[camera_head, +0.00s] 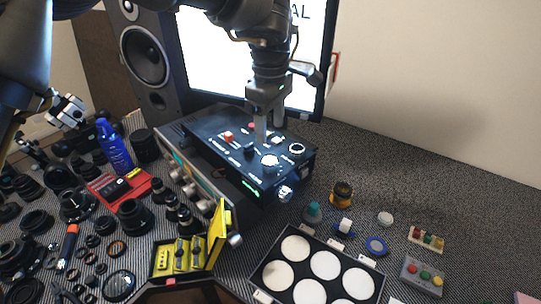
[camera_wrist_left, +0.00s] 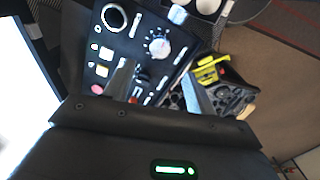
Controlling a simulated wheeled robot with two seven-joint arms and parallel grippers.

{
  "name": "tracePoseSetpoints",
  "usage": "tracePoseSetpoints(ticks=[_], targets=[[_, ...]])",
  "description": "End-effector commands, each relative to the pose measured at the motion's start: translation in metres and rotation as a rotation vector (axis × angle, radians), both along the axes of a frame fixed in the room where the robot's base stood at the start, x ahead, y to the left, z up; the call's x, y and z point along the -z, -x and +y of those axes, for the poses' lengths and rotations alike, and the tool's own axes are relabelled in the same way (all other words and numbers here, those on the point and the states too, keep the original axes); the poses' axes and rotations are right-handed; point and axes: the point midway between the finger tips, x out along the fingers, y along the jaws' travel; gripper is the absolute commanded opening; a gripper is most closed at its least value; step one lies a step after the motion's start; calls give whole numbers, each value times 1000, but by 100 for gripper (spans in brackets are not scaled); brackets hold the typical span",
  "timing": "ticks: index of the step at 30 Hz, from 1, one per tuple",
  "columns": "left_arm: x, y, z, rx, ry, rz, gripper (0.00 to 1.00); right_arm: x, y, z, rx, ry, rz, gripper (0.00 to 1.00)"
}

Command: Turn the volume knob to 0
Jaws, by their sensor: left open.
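The black control box (camera_head: 215,140) stands on the table below the monitor. A white round dial knob with scale marks, likely the volume knob (camera_head: 269,160), sits on its top panel near the front right; it also shows in the left wrist view (camera_wrist_left: 157,45). The number it points to is too small to read. My left gripper (camera_head: 266,138) points down over the panel, just behind the knob. In the left wrist view my left gripper (camera_wrist_left: 158,85) has its fingers apart with nothing between them, and the knob lies beyond them. My right gripper is not in view.
The monitor (camera_head: 250,60) and speaker (camera_head: 147,60) stand behind. Several lenses and a yellow case (camera_head: 215,235) crowd the left and front. A tray of white discs (camera_head: 345,250) lies front right.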

Motion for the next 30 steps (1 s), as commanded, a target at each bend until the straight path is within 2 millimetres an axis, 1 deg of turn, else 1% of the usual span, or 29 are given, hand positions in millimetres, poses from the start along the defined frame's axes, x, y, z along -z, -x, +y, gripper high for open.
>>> tracePoseSetpoints(ticks=[1, 9, 15, 21, 28, 29, 30], targets=[[9, 1, 0, 1, -1, 5, 56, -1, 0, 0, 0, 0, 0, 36], [59, 1, 0, 1, 0, 5, 56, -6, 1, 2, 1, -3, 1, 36], [86, 1, 0, 0, 0, 2, 56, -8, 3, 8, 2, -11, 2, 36], [96, 1, 0, 0, 2, 1, 56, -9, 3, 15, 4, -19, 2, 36], [97, 1, 0, 0, 2, 1, 56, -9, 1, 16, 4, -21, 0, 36], [97, 1, 0, 0, 2, 1, 53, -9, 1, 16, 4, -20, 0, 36], [97, 1, 0, 0, 2, 1, 48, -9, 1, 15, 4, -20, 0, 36]])
